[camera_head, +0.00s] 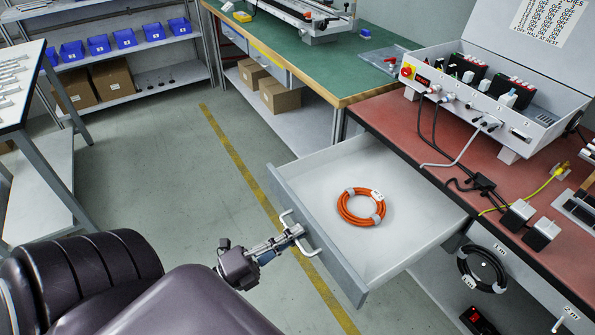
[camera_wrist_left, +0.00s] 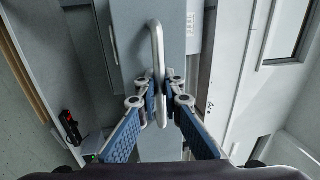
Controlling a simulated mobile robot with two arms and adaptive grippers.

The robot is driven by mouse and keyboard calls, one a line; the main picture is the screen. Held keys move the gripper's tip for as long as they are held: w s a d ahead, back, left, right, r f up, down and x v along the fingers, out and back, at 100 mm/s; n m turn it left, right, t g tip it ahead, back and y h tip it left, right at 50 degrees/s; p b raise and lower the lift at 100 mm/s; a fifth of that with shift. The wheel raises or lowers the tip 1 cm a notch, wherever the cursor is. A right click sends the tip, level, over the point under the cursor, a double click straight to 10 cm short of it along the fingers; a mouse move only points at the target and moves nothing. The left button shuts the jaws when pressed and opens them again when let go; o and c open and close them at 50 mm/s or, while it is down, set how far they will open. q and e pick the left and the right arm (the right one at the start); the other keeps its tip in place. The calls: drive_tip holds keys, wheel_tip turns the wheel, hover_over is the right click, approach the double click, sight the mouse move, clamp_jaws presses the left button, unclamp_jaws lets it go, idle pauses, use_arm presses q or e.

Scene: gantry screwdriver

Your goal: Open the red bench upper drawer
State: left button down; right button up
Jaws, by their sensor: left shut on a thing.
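The red bench (camera_head: 420,140) stands on the right, and its upper drawer (camera_head: 320,235) is pulled well out, showing a pale grey inside. A coiled orange cable (camera_head: 361,206) lies in the drawer. The drawer's curved metal handle (camera_head: 311,246) is on its front face. My left gripper (camera_head: 293,232) is shut on this handle. In the left wrist view the handle (camera_wrist_left: 155,45) runs between the two blue-padded fingers of my left gripper (camera_wrist_left: 161,92). My right gripper does not show in either view.
An electrical box (camera_head: 490,95) with cables stands on the red bench top. A black cable coil (camera_head: 482,268) hangs below it at right. A green-topped bench (camera_head: 290,50) stands behind, with cardboard boxes beneath. The floor (camera_head: 165,185) left of the drawer is clear.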

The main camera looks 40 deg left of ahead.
use_arm(q)
drive_tip(key=shift+f, duration=0.1)
drive_tip(key=c, duration=2.3)
unclamp_jaws()
drive_tip(key=shift+c, duration=0.2)
drive_tip(key=v, duration=1.2)
